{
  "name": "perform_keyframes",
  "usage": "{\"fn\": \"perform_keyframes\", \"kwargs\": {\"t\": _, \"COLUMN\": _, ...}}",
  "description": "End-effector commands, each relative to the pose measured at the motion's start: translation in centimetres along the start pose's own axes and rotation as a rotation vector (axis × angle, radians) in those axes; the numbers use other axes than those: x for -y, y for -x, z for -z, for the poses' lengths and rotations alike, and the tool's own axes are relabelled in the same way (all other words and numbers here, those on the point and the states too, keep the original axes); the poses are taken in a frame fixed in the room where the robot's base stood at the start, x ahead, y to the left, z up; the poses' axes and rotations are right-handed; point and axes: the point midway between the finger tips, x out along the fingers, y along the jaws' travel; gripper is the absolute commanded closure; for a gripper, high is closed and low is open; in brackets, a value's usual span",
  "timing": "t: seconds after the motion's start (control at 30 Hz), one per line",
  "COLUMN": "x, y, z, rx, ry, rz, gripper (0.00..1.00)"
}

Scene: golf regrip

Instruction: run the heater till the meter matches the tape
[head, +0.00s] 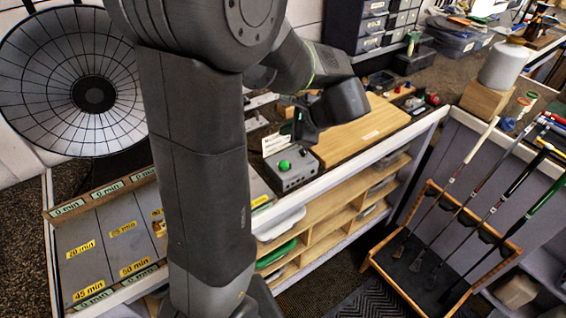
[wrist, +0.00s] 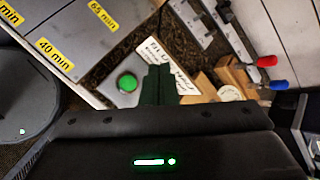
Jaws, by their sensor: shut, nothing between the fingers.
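A grey box (head: 290,178) with a round green button (head: 284,165) stands at the bench's front edge. The button also shows in the wrist view (wrist: 128,83). My gripper (head: 306,136) is shut and empty, just above and beside the box. In the wrist view its dark fingers (wrist: 158,84) are together to the right of the button, in front of a white printed card (wrist: 166,56). A large round dish with a grid (head: 95,93) stands at the far left; I cannot tell whether it is the heater. Yellow minute labels (head: 123,228) mark grey panels at left. No meter reading is legible.
A wooden board (head: 355,130) lies right of the box. In the wrist view, red (wrist: 267,61) and blue (wrist: 279,84) knobs are at right. A rack (head: 400,275) with several golf clubs stands at the front right. My arm hides the bench's middle left.

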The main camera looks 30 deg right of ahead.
Motion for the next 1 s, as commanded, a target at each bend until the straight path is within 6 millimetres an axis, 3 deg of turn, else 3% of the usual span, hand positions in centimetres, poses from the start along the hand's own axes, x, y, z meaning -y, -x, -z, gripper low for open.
{"fn": "perform_keyframes", "kwargs": {"t": 0.6, "x": -3.9, "y": -5.3, "z": 3.9, "rx": 0.001, "ry": -0.001, "rz": -0.002, "gripper": 1.0}}
{"fn": "perform_keyframes", "kwargs": {"t": 1.0, "x": -4.4, "y": -6.0, "z": 4.3, "rx": 0.0, "ry": 0.001, "rz": -0.001, "gripper": 1.0}}
